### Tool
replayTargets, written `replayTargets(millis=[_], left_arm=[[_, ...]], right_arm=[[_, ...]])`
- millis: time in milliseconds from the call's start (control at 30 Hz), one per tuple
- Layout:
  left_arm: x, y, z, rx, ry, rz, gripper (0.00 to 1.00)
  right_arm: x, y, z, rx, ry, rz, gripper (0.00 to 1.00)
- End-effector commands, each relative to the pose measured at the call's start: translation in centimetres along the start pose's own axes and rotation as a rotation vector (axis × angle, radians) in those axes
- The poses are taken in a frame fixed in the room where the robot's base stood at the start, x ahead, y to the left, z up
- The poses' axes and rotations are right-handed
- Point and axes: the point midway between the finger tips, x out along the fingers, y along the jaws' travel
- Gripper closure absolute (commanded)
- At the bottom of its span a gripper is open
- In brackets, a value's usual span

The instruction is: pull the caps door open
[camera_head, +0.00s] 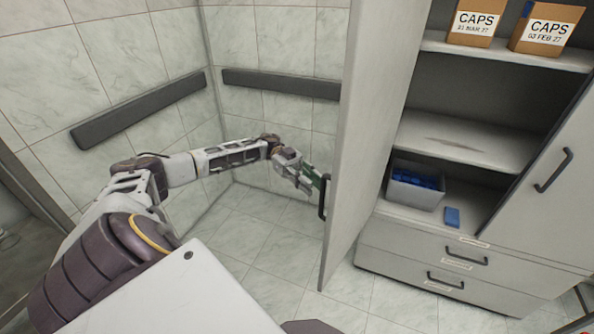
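The caps door (362,120) is a tall pale grey panel standing wide open, swung out to the left of the cabinet. Its dark handle (323,198) is on the door's left side, near its free edge. My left arm reaches in from the left, and my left gripper (314,181) is at the upper part of the handle, touching it or very close. The fingertips are small and partly hidden by the handle and door edge, so I cannot tell if they are shut on it. My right gripper is out of view.
Inside the cabinet are two CAPS boxes (473,22) (546,28), a grey bin (413,195) of blue items and a blue piece (452,217) beside it. Drawers (440,262) sit below. Tiled walls with dark rails (140,111) stand behind my arm. Floor left of the door is clear.

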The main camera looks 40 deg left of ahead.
Motion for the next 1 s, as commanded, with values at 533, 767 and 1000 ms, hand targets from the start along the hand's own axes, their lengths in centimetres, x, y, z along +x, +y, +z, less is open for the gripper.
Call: replayTargets(millis=[533,767,1000], left_arm=[[-5.2,-0.1,0.0,0.0,0.0,-0.001,0.77],[-6.2,0.0,0.0,0.0,0.0,0.001,0.77],[-6.4,0.0,0.0,-0.001,0.0,0.0,0.77]], right_arm=[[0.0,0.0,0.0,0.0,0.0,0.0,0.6],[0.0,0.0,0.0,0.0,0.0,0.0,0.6],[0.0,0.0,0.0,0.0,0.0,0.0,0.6]])
